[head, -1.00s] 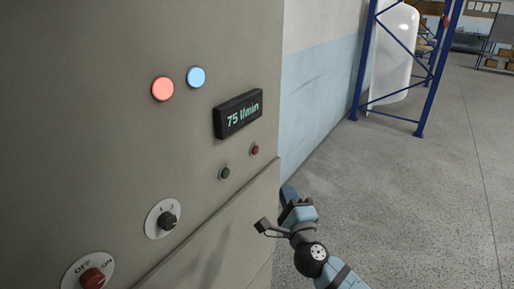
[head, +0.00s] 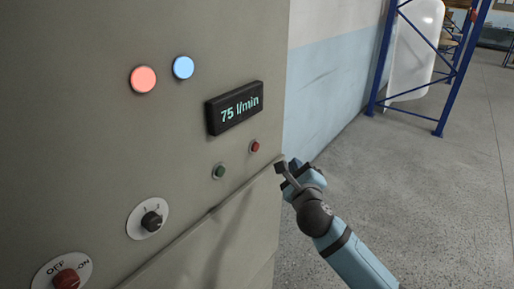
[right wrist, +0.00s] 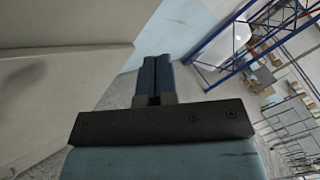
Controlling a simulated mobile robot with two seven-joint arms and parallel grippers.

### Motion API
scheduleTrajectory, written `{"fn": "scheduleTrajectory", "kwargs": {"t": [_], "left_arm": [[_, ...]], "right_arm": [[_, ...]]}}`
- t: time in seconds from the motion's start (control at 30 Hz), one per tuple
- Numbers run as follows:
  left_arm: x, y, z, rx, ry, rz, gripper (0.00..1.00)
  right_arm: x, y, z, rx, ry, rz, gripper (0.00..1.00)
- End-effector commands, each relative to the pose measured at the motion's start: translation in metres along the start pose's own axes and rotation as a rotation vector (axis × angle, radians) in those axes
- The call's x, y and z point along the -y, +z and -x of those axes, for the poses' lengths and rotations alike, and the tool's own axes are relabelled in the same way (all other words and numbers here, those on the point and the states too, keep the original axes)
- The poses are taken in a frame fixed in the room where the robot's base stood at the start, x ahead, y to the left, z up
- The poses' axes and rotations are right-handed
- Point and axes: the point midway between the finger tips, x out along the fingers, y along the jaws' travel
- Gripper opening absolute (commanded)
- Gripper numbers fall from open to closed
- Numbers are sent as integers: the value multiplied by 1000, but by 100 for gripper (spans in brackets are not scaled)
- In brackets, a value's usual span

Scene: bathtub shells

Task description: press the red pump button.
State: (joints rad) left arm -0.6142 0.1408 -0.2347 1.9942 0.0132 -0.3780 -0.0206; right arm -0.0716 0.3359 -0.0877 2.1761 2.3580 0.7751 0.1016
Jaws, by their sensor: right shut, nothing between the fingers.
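The small red pump button (head: 255,146) is on the grey control panel, below the right end of the display and right of a small green button (head: 219,171). My right gripper (head: 290,166) is close to the panel's right edge, to the right of and a little below the red button, apart from it. In the right wrist view its blue fingers (right wrist: 155,77) are together with nothing between them. The red button does not show in the right wrist view. My left gripper is not in view.
The panel also bears a "75 l/min" display (head: 234,107), red (head: 143,79) and blue (head: 183,67) lamps, a selector knob (head: 152,221) and a red OFF/ON switch (head: 66,279). A blue rack (head: 445,105) stands at the back right. The floor between is clear.

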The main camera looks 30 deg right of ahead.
Motion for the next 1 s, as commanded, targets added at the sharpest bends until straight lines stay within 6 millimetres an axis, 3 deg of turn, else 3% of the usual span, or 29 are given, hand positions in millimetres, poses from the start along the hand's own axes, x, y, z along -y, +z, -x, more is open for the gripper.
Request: {"fn": "scheduleTrajectory", "kwargs": {"t": [0.27,0.6,1.0], "left_arm": [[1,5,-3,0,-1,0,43],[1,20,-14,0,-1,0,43],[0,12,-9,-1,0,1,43]], "right_arm": [[-8,6,-9,1,-2,-1,0],[-33,30,-42,2,-1,-1,0],[-44,45,-61,0,0,1,0]]}}
